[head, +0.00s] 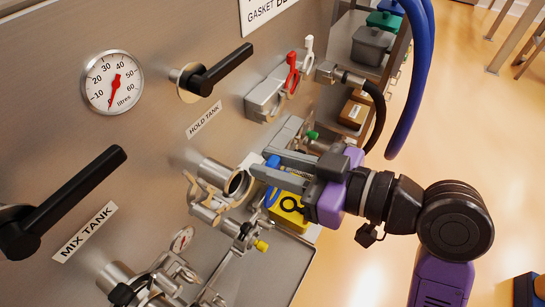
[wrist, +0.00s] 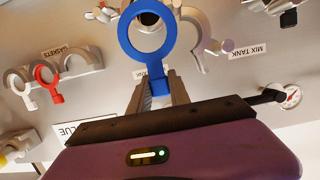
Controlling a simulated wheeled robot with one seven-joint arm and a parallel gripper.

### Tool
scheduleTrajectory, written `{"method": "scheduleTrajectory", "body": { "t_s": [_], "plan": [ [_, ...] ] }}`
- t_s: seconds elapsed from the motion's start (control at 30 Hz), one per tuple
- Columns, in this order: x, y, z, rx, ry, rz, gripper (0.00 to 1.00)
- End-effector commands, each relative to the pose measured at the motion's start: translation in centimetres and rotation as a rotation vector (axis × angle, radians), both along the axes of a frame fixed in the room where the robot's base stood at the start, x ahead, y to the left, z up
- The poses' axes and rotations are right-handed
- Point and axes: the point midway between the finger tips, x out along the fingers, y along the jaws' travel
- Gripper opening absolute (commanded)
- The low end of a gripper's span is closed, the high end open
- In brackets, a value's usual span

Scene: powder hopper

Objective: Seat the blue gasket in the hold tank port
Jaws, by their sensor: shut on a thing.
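My gripper (head: 265,168) is shut on the tab of the blue gasket (wrist: 123,34), a flat ring held out beyond the fingertips (wrist: 160,88) in the wrist view. In the head view the gasket (head: 272,161) is mostly hidden behind the fingers, just right of the hold tank port. The hold tank port (head: 238,184) is a short steel pipe end below the HOLD TANK label. An open clamp (head: 196,190) hangs beside it. In the wrist view the port's dark opening (wrist: 149,18) shows through the upper part of the ring. I cannot tell whether ring and port touch.
A gasket holder (head: 262,98) on the panel bears a red gasket (wrist: 45,76) and a white gasket (wrist: 20,88). Black lever handles (head: 225,70) stick out from the panel. A yellow block (head: 289,211) lies below my gripper. Blue hoses (head: 420,70) hang at the right.

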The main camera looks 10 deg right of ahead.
Motion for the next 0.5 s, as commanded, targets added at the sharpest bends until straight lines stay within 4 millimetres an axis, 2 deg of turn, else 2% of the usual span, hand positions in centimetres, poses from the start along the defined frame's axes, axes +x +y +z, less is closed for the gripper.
{"method": "scheduleTrajectory", "body": {
  "t_s": [0.5],
  "plan": [
    [2.4, 3.1, -0.5, 0.0, 0.001, 0.003, 0.0]
  ]
}}
